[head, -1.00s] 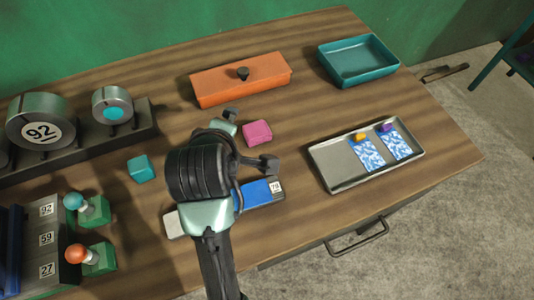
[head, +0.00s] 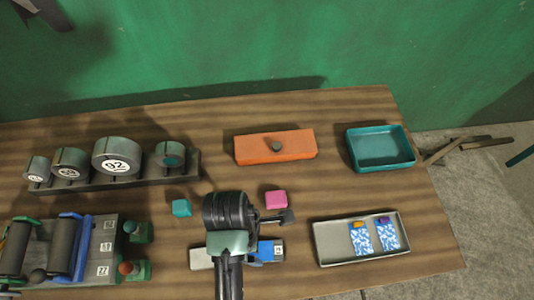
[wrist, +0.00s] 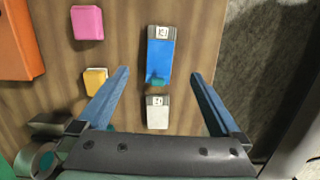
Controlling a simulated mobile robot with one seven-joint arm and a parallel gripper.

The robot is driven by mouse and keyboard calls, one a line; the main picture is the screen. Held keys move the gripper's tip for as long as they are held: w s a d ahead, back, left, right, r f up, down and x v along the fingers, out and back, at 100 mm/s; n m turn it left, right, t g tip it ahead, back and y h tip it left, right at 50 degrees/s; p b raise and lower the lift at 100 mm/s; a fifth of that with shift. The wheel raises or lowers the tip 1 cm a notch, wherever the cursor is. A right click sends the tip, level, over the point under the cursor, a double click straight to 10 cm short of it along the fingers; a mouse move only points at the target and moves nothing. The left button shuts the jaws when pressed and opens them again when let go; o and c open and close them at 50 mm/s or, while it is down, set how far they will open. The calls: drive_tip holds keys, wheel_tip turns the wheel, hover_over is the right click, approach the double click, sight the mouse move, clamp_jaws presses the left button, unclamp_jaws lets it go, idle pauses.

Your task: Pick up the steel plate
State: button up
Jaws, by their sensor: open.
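A pale grey plate with a white number label (wrist: 157,112) lies flat on the wooden table; it looks like the steel plate. In the head view its left end (head: 202,261) shows beside my arm, which hides the rest. A blue block with a number label (wrist: 161,52) lies in line with it, and its labelled end shows in the head view (head: 278,249). My gripper (wrist: 160,75) is open and empty above them. In the wrist view its fingers stand to either side of the blue block's near end and the grey plate. The height above them is hard to tell.
A pink block (head: 276,199) and a yellow block (wrist: 95,80) lie close by. A metal tray (head: 335,260) with blue-white packets stands to the right. An orange lidded box (head: 250,148), a teal tray (head: 353,146), a teal block (head: 181,208) and a weight rack (head: 135,183) stand around.

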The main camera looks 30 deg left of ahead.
sight(264, 251)
drive_tip(key=f, duration=0.3)
drive_tip(key=d+f, duration=0.1)
drive_tip(key=f, duration=0.3)
drive_tip(key=f+p, duration=0.1)
drive_tip(key=f, duration=0.3)
drive_tip(key=shift+w+d+f, duration=0.15)
drive_tip(key=shift+w+f, duration=0.1)
drive_tip(key=shift+w, duration=0.05)
clamp_jaws()
